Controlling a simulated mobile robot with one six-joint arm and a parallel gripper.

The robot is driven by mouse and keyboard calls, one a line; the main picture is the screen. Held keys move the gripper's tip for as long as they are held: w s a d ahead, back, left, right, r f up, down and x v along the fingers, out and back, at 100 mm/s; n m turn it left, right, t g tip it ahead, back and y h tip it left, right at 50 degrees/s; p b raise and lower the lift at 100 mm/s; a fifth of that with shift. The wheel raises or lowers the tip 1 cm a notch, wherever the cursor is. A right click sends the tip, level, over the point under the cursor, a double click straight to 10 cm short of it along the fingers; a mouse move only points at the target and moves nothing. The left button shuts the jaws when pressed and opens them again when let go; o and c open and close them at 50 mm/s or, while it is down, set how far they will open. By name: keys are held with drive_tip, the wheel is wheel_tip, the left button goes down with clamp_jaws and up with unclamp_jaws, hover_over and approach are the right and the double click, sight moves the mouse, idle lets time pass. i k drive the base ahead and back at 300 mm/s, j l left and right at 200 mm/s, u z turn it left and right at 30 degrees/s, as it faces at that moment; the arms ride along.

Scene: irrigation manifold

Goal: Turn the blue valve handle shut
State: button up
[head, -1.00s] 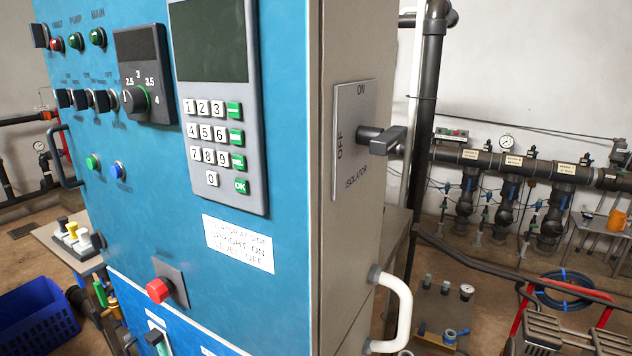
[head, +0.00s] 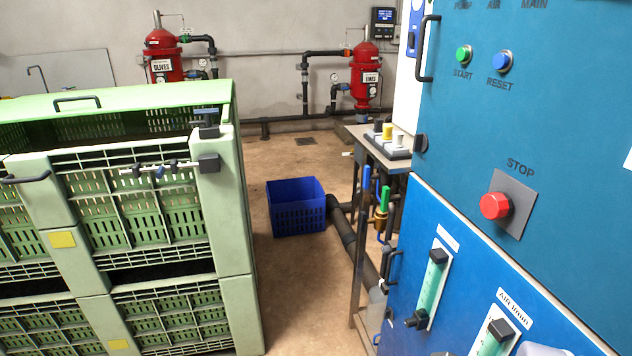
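A blue upright lever handle (head: 366,180) shows in the head view, beside the small table at the right of the floor gap. It looks like a valve handle, but its valve body is mostly hidden behind the table leg. A green upright handle (head: 385,196) stands just right of it, above a brass-coloured valve body (head: 380,220). Both are small and partly screened by the table and the blue cabinet. My gripper is not in view.
A blue control cabinet (head: 460,130) with a red stop button (head: 495,206) fills the right. Green stacked crates (head: 240,215) fill the left. A blue basket (head: 296,208) stands on the floor between them. Red filter tanks (head: 366,75) stand behind. Some brown floor is clear.

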sight(366, 170)
drive_tip(key=i+j, duration=0.2)
drive_tip(key=i, duration=0.3)
drive_tip(key=i+j+z, duration=0.1)
drive_tip(key=i, duration=0.35)
drive_tip(key=i+j, duration=0.35)
drive_tip(key=i, duration=0.15)
drive_tip(key=i+j+z, duration=0.1)
drive_tip(key=i, duration=0.4)
drive_tip(key=j, duration=0.15)
